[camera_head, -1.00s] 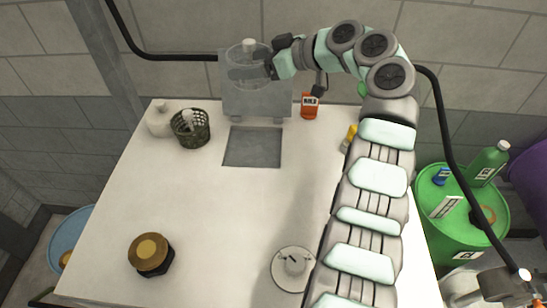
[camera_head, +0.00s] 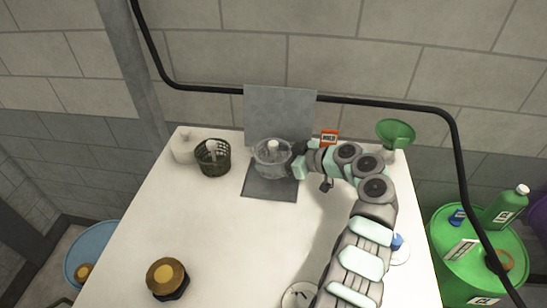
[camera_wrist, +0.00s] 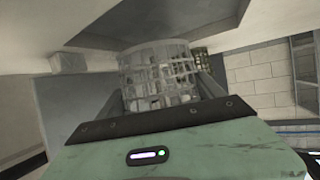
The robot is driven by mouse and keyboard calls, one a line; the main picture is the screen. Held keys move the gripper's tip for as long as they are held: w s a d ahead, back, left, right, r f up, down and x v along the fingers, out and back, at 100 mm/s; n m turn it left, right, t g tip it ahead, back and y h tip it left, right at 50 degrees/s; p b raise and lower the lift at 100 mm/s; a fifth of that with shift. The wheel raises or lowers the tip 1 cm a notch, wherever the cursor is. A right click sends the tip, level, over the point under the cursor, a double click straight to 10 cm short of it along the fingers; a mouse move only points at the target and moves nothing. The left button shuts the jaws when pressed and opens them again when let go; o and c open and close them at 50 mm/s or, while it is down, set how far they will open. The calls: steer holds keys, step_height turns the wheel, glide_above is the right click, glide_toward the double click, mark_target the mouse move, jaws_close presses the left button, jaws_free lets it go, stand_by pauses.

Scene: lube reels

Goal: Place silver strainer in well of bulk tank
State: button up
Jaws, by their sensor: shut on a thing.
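The silver strainer (camera_head: 268,168) is a round wire basket with a pale knob in its middle. My gripper (camera_head: 295,161) is shut on its right side and holds it upright. In the wrist view the strainer (camera_wrist: 158,72) sits between my two fingers. The bulk tank (camera_head: 215,215) has a white top with a grey square well (camera_head: 268,190) in it. The strainer overlaps the rear part of the well in the head view; I cannot tell whether its bottom is inside the well or above it. A grey lid (camera_head: 280,110) stands raised behind the well.
A dark mesh basket (camera_head: 205,167) and a white jug (camera_head: 183,150) stand left of the well. An orange container (camera_head: 329,138) and a green funnel (camera_head: 396,133) are at the back right. A brown-topped cap (camera_head: 167,275) is at front left. The middle of the top is clear.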

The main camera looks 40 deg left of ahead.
steer(key=shift+f, duration=0.6)
steer(key=shift+f+b, duration=0.6)
steer(key=shift+b, duration=0.6)
steer(key=o, duration=1.2)
steer(key=shift+r, duration=0.15)
steer(key=shift+r+p, duration=0.6)
steer(key=shift+p, duration=0.6)
steer(key=shift+w+d+r, duration=0.1)
steer(key=shift+d+r, duration=0.05)
steer(key=shift+d, duration=0.05)
steer(key=b+v, duration=0.2)
steer(key=v, duration=0.9)
steer(key=shift+d+b, duration=0.3)
steer(key=shift+b, duration=0.05)
